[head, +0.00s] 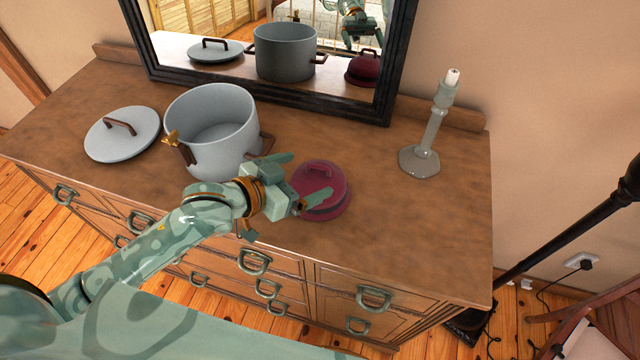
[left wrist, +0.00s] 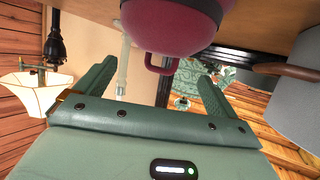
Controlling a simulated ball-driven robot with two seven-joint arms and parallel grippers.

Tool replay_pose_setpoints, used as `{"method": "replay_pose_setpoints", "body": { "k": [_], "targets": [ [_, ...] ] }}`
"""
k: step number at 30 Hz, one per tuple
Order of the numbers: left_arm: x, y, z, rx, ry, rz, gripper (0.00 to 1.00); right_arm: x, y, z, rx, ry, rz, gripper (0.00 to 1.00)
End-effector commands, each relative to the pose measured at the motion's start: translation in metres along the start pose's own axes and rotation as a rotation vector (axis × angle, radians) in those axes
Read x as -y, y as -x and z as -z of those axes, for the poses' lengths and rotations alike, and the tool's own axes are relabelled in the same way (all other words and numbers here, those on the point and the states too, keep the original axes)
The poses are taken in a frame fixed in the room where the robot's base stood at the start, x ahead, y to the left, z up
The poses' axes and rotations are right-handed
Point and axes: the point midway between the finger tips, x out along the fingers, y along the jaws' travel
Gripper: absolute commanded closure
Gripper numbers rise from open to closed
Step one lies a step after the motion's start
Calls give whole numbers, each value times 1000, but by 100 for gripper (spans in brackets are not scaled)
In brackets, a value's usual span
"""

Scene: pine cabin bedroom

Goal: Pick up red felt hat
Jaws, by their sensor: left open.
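The red felt hat (head: 326,182) is a dark red rounded thing with a dark band and a small loop on top. It sits on the wooden dresser top, right of the grey pot. My left gripper (head: 301,178) is open and empty at the hat's left side, its fingers pointing toward it and partly covering it.
A grey pot (head: 212,130) with brown handles stands just left of my gripper, its lid (head: 122,134) farther left. A candlestick (head: 424,150) stands at the back right. A dark-framed mirror (head: 262,95) stands behind. The dresser top (head: 430,225) is bare at the right front.

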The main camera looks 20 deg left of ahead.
Motion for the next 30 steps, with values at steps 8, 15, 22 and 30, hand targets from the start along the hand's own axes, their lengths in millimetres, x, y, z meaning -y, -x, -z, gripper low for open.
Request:
{"method": "replay_pose_setpoints", "body": {
  "k": [8,15,22,30],
  "targets": [
    [0,-28,-3,0,1,-1,5,-7,-8,2,-3,3,-9,64],
    [0,-64,-6,0,0,-1,5,-9,-19,-1,2,1,-11,64],
    [1,-68,-5,1,-1,-1,5,-12,-19,-1,3,1,-15,64],
    [0,-67,-6,3,-1,-1,66,-12,-19,-1,2,1,-15,64]
  ]
}}
